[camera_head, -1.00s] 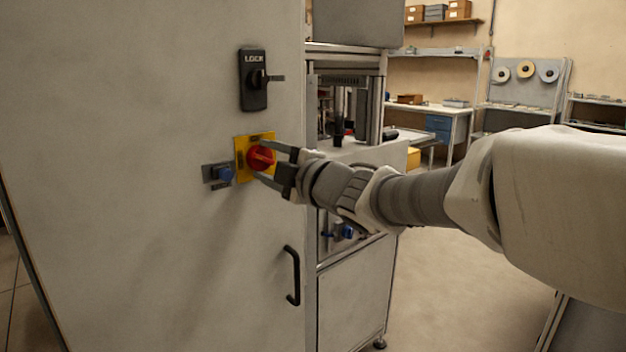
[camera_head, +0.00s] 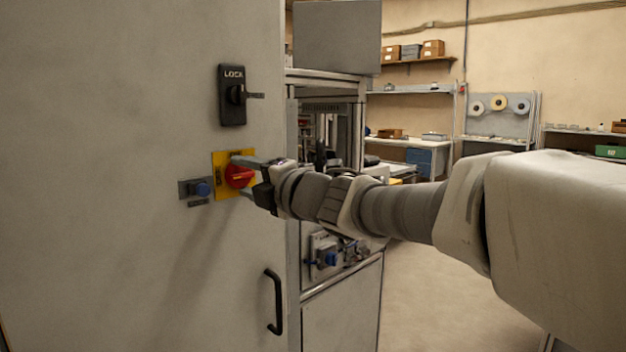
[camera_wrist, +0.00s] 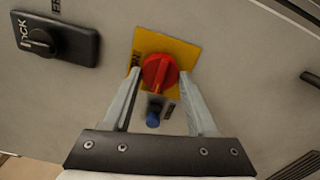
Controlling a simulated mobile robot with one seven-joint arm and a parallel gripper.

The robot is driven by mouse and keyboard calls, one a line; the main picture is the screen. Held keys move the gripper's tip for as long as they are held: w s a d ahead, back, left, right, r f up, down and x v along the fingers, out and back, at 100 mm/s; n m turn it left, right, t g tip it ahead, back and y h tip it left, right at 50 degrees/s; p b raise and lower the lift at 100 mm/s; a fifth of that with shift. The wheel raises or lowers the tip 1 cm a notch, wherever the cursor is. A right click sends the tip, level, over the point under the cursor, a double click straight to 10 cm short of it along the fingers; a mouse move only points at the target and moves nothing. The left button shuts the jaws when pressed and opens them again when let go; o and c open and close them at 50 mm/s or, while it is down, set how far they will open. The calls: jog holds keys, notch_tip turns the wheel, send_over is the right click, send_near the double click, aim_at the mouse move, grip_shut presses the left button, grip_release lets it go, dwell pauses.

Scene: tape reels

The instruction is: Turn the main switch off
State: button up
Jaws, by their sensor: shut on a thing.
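The main switch is a red rotary knob (camera_head: 239,176) on a yellow plate (camera_head: 220,187), fixed to the grey cabinet door. In the wrist view the red knob (camera_wrist: 159,71) sits between my two fingers, in front of the yellow plate (camera_wrist: 185,52). My gripper (camera_head: 250,176) reaches the knob from the right and is shut on it, one finger on each side. In the wrist view the fingertips of my gripper (camera_wrist: 160,90) flank the knob. The exact finger contact is partly hidden in the head view.
A blue knob (camera_head: 202,189) on a grey plate is just left of the yellow plate. A black LOCK latch (camera_head: 232,95) is above, and a black door handle (camera_head: 274,302) below. A machine frame (camera_head: 335,110) stands right of the door. Shelves and a bench are behind.

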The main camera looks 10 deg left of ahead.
jog(key=o, duration=1.4)
jog(key=p+v, duration=0.3)
jog(key=v, duration=1.4)
jog(key=shift+s+d, duration=0.1)
jog(key=shift+s, duration=0.15)
